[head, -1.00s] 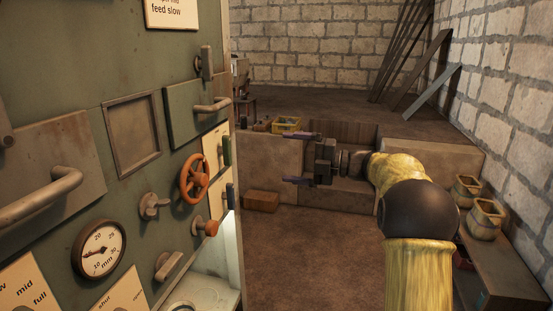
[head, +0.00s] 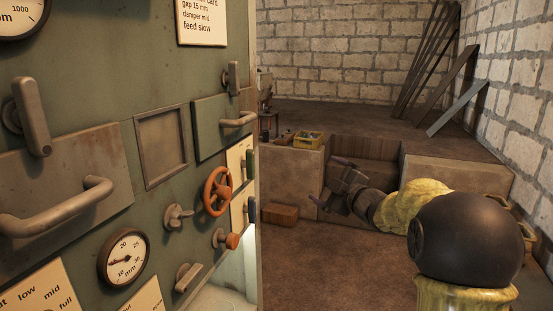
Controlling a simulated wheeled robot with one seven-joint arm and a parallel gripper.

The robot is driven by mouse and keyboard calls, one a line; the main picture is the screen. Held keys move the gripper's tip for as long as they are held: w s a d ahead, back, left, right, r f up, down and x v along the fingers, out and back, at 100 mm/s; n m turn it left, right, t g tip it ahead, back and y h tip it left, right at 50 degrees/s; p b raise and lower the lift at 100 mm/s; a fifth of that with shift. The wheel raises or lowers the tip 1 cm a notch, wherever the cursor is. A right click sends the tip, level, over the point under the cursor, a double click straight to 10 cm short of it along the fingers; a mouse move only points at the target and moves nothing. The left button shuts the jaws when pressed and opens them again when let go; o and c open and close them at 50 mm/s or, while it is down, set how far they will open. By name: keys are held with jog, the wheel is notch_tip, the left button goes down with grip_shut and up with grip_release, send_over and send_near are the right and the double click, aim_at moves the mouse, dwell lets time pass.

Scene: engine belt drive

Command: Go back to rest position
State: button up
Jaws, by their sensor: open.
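My gripper (head: 333,180) is at the right of the head view, in front of the low stone ledge at the back. Its jaws are open and nothing shows between them. My arm, in a yellow cover with a dark round joint, reaches in from the lower right, and the gripper points left. The green machine panel (head: 110,90) fills the left side. It carries an orange handwheel (head: 216,192), an orange-tipped knob (head: 229,240), a gauge (head: 123,258) and several grey handles. The gripper is well apart from the panel.
A brick-like block (head: 280,213) lies on the floor by the ledge (head: 450,185). A yellow crate (head: 308,139) stands on top of the ledge. Planks (head: 457,108) lean on the right wall. The brown floor (head: 330,265) between panel and arm is clear.

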jog(key=s+d+f+m+g+h, duration=0.2)
jog(key=s+d+f+m+h, duration=0.1)
jog(key=s+f+m+h, duration=0.45)
jog(key=s+a+f+m+g, duration=0.1)
jog(key=s+f+m+g, duration=0.25)
jog(key=s+f, duration=0.4)
jog(key=s+f+m+g, duration=0.2)
jog(key=s+f+g, duration=0.2)
jog(key=s, duration=0.6)
jog(key=s+a+f+m+g, duration=0.1)
jog(key=s+f+m+g, duration=0.2)
jog(key=s+f, duration=0.45)
jog(key=w+p+v, duration=0.2)
jog(key=p+v, duration=1.3)
jog(key=v, duration=0.1)
jog(key=shift+w+a+r+g, duration=0.2)
jog(key=shift+r+g, duration=0.15)
jog(key=shift+r, duration=0.35)
